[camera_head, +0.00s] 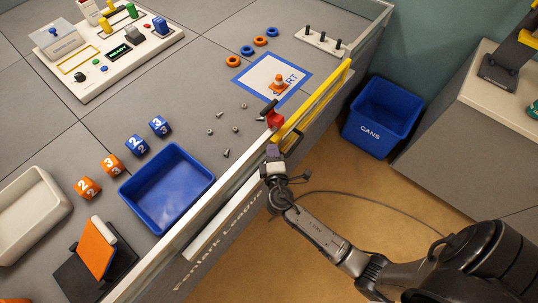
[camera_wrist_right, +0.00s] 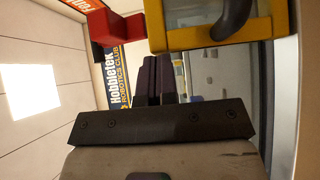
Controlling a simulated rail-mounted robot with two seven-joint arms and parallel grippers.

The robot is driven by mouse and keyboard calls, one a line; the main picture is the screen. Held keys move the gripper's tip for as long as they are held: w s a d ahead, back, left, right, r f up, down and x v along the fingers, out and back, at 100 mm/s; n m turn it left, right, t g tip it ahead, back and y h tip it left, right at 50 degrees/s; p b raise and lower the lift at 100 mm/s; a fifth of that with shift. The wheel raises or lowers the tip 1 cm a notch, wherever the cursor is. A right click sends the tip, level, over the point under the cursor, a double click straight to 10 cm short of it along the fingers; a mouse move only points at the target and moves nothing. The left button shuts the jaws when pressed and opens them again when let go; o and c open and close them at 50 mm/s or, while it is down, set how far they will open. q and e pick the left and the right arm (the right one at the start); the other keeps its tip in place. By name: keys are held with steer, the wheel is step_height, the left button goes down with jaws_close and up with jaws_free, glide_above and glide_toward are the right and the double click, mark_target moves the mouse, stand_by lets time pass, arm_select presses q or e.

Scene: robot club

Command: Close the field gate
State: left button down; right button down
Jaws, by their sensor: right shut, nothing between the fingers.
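The yellow-framed field gate (camera_head: 322,98) stands along the right edge of the grey field, close to the line of the border wall. I cannot tell whether it sits fully flush. A red block (camera_head: 274,119) with a black bar is at the gate's near end. My right gripper (camera_head: 272,151) is shut and empty, just outside the wall by that near end. In the right wrist view, its dark fingers (camera_wrist_right: 157,78) point up between the red block (camera_wrist_right: 112,27) on the left and the yellow gate frame (camera_wrist_right: 200,38) with a black curved handle (camera_wrist_right: 235,18). Contact is unclear. My left gripper is not in view.
The border wall (camera_head: 190,240) runs along the field's edge. A blue tray (camera_head: 167,188), small loose hardware and numbered cubes lie inside. A blue bin (camera_head: 382,115) stands on the floor, which is open around my right arm.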

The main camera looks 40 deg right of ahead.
mark_target(286, 132)
stand_by(0.3)
steer(key=d, duration=0.2)
steer(key=w+d, duration=0.1)
steer(key=d, duration=0.4)
steer(key=shift+w+d, duration=0.25)
steer(key=shift+d, duration=0.05)
steer(key=shift+a+f, duration=0.1)
steer(key=shift+a, duration=0.05)
